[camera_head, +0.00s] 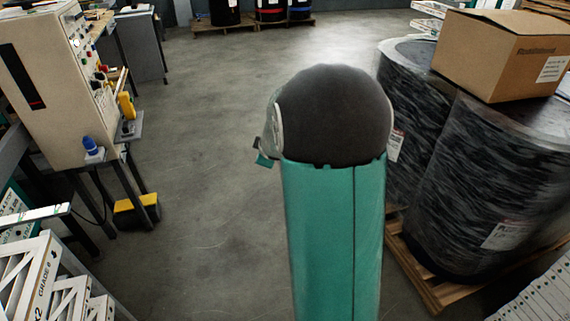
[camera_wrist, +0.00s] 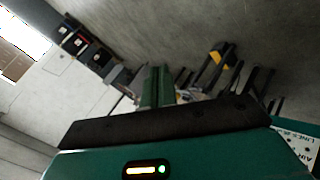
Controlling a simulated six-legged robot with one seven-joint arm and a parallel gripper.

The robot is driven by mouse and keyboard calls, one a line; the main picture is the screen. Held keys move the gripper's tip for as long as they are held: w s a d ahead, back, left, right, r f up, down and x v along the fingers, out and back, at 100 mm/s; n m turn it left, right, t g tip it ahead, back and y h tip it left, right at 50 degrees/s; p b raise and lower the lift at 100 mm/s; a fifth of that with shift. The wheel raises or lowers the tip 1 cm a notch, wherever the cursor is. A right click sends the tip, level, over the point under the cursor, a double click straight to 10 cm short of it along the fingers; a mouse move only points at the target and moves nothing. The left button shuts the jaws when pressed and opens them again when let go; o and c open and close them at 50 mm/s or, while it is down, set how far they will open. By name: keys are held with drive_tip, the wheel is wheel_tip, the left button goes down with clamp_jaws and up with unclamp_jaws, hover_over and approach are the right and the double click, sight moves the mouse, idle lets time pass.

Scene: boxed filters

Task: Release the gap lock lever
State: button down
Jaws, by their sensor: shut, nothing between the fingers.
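A cream machine cabinet (camera_head: 45,85) with a column of knobs and buttons stands at the left in the head view. A yellow part (camera_head: 126,105) and a blue-topped part (camera_head: 92,146) sit at its right side and front. I cannot tell which part, if any, is the gap lock lever. My gripper (camera_wrist: 157,72) shows in the wrist view as close green fingers beyond the dark bar of my wrist. It is shut and empty, apart from the machine. In the head view my raised arm hides it.
Black-wrapped drums (camera_head: 455,175) stand on a wooden pallet (camera_head: 415,270) at the right, with a cardboard box (camera_head: 505,52) on top. White-framed filters (camera_head: 50,280) are at lower left. A yellow-black pedal (camera_head: 137,210) lies on the floor. The central floor (camera_head: 215,100) is clear.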

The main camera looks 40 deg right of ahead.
drive_tip(key=s+a+r+m+g+y, duration=0.1)
drive_tip(key=s+a+r+m, duration=0.1)
drive_tip(key=s+a+r, duration=0.45)
drive_tip(key=s+a+r+m+g, duration=0.15)
drive_tip(key=s+a+r, duration=0.25)
drive_tip(key=a, duration=0.5)
drive_tip(key=s+a+r+m+y, duration=0.1)
drive_tip(key=s+a+m, duration=0.1)
drive_tip(key=s+a, duration=0.4)
drive_tip(key=s+a+r+m+y, duration=0.1)
drive_tip(key=s+a+y, duration=0.1)
drive_tip(key=s+a, duration=0.4)
drive_tip(key=s+g, duration=0.1)
drive_tip(key=s, duration=0.3)
drive_tip(key=shift+s+a+m, duration=0.2)
drive_tip(key=shift+s+m, duration=0.15)
